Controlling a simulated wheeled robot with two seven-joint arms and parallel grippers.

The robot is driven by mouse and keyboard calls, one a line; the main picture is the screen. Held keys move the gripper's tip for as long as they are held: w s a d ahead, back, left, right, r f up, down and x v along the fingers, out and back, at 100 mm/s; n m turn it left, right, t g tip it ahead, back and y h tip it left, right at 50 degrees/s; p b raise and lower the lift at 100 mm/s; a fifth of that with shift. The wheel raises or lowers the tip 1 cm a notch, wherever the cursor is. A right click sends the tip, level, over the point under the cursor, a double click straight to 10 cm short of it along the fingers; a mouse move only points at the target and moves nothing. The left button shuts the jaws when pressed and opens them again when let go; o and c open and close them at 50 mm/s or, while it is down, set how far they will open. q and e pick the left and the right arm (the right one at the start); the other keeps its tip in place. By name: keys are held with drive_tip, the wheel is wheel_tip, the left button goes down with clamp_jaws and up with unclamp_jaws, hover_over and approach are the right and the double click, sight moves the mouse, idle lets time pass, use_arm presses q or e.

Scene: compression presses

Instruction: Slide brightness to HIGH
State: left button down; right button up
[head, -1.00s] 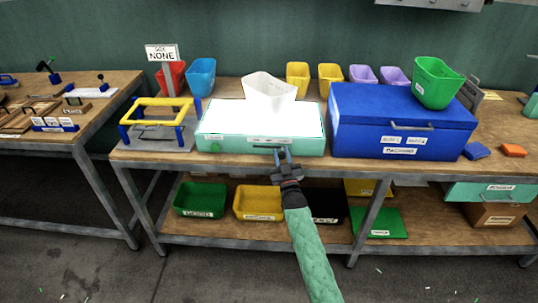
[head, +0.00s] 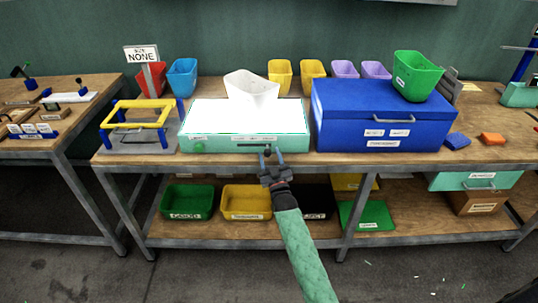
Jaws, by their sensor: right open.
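The light box (head: 222,143) is a teal box with a glowing white top, standing on the middle workbench. Its front carries a green round button (head: 199,148) at the left, small labels and a dark slider slot (head: 252,146) right of centre. The slider's knob and setting are too small to tell. My right gripper (head: 267,154) is open, at the front face of the box by the right end of the slot. I cannot tell whether it touches the slider. My left gripper is not in view.
A yellow frame (head: 135,114) and a "NONE" sign (head: 141,55) stand on the left. The floor in front is mostly clear.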

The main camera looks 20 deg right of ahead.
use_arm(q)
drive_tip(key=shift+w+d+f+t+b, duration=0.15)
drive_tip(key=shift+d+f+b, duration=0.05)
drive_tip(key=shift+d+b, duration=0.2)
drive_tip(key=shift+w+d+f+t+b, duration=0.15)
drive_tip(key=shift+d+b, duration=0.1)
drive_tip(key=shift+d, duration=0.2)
use_arm(e)
drive_tip(key=v, duration=0.6)
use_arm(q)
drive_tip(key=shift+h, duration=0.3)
use_arm(e)
wheel_tip(320, 180, down, 7)
drive_tip(key=w+g, duration=0.1)
drive_tip(key=g, duration=0.4)
drive_tip(key=s+a+f+g, duration=0.2)
drive_tip(key=s+g, duration=0.3)
drive_tip(key=s, duration=1)
drive_tip(key=s+a+f+g+y, duration=0.1)
drive_tip(key=s+a+g, duration=0.4)
drive_tip(key=s, duration=1.1)
drive_tip(key=s+a+f+g+y, duration=0.1)
drive_tip(key=s+a+f+g, duration=0.2)
drive_tip(key=s, duration=1.3)
drive_tip(key=shift+a+g, duration=0.65)
drive_tip(key=shift+g, duration=0.55)
